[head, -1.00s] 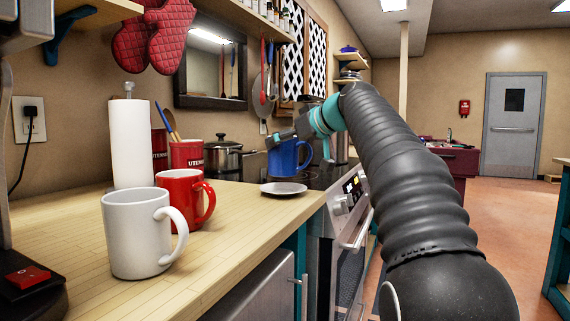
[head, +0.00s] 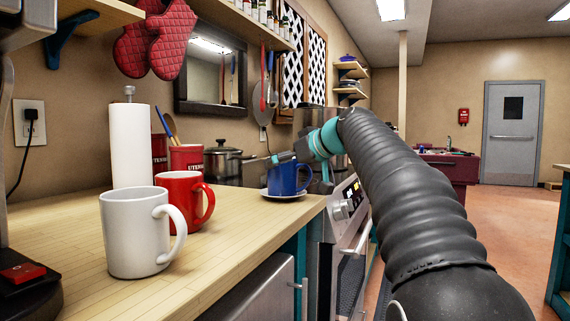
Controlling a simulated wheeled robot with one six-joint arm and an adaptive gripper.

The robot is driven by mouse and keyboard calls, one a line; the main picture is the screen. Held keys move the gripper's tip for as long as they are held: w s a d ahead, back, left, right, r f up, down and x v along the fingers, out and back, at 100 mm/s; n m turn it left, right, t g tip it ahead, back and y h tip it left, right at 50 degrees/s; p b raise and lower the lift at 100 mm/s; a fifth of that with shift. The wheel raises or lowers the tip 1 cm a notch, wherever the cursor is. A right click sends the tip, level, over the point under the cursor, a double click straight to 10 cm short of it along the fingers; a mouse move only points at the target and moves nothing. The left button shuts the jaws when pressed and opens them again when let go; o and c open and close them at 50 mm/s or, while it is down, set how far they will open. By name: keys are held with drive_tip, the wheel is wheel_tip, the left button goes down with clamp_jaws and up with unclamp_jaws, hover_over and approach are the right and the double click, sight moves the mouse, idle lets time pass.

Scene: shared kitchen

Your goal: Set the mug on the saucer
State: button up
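The blue mug (head: 284,180) is upright at the far right end of the wooden counter. Its base is over the white saucer (head: 284,198) and appears to touch it; a small gap cannot be ruled out. The mug hides most of the saucer, whose front rim shows below. My gripper (head: 277,158) reaches in from the right and is at the mug's upper rim, apparently shut on it. The exact finger contact is too small to see clearly.
A white mug (head: 134,236) and a red mug (head: 181,205) stand on the counter (head: 235,222) nearer to me. A paper towel roll (head: 129,146), a utensil crock (head: 186,158) and a pot (head: 221,162) stand behind. The stove (head: 341,210) adjoins the counter's right end.

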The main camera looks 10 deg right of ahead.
drive_tip(key=shift+r, duration=0.1)
drive_tip(key=shift+r, duration=0.1)
drive_tip(key=v, duration=1.2)
